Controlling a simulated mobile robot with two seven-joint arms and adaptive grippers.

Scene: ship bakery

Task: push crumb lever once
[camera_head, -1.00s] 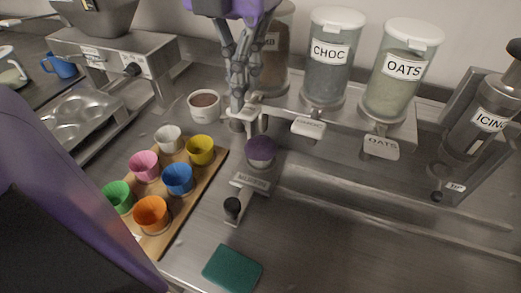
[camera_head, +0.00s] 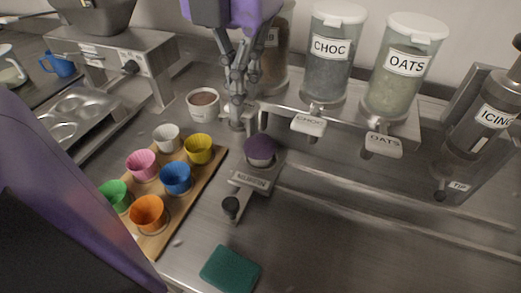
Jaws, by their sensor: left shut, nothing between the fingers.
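The crumb dispenser (camera_head: 274,52) is a clear jar of brown contents at the back, partly hidden behind my left arm; only the end of its label shows. My left gripper (camera_head: 237,124) is shut and empty, pointing down in front of that jar. Its fingertips are at the left end of the dispenser shelf, where the crumb lever is hidden behind the gripper, so I cannot tell whether they touch it. A purple cup (camera_head: 260,147) stands on a small labelled metal holder (camera_head: 247,183) just right of and in front of the fingertips. My right gripper is not in view.
The choc (camera_head: 327,75) and oats (camera_head: 395,90) dispensers stand to the right, with levers (camera_head: 309,125) (camera_head: 382,145) below. A brown-filled bowl (camera_head: 203,104) is left of the gripper. A board (camera_head: 190,213) holds several coloured cups. A green sponge (camera_head: 230,271) lies in front.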

